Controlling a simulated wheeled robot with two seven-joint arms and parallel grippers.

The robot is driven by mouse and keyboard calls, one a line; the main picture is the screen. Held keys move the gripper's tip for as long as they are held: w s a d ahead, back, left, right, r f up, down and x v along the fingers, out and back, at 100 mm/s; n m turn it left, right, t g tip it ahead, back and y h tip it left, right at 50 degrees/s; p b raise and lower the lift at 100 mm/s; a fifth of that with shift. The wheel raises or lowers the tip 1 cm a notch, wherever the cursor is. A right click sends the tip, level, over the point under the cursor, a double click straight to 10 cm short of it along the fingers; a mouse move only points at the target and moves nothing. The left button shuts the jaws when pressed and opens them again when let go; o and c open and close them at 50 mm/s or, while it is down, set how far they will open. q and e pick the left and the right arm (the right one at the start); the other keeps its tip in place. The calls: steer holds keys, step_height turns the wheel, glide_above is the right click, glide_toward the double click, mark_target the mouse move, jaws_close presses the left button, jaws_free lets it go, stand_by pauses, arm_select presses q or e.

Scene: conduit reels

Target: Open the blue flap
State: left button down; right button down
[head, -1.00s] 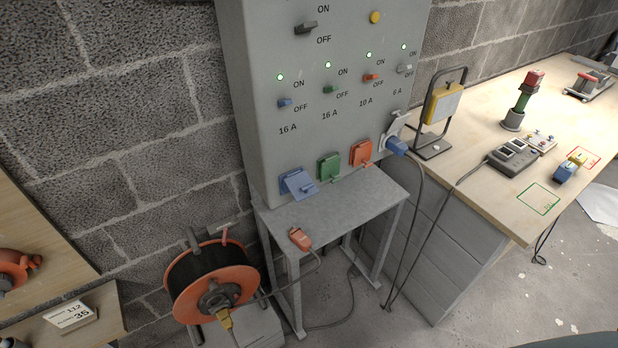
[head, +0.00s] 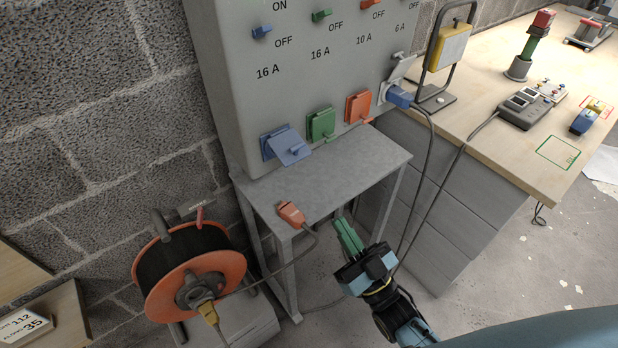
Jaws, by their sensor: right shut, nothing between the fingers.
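The blue flap (head: 290,146) is on the front of the grey cabinet (head: 215,75), at the left end of the row of socket covers. It sits askew to its blue frame and seems to stand out a little; the socket behind it is hidden. My right gripper (head: 347,232) has come in from the lower right, its green fingers shut and empty. It is in front of the small grey table, below and to the right of the blue flap and clear of it. My left gripper is not in view.
A green cover (head: 321,124) and an orange cover (head: 359,106) are beside the blue flap. A blue plug (head: 399,96) with a cable is further right. An orange connector (head: 291,214) lies on the grey table (head: 335,165). A cable reel (head: 190,272) stands at lower left.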

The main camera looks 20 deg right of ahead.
mark_target(299, 149)
steer(key=shift+t+y, duration=0.3)
steer(key=shift+t, duration=0.1)
steer(key=x, duration=0.9)
steer(key=r+x, duration=0.1)
steer(key=x, duration=0.3)
steer(key=shift+s+a+r, duration=0.1)
steer(key=shift+s+r, duration=0.05)
steer(key=shift+r, duration=0.1)
steer(key=shift+w+a+r, duration=0.15)
steer(key=shift+w+r, duration=0.15)
steer(key=shift+w, duration=0.1)
arm_select(q)
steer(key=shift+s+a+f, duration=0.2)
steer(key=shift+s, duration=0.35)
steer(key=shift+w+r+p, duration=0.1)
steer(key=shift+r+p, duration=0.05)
steer(key=shift+p, duration=0.2)
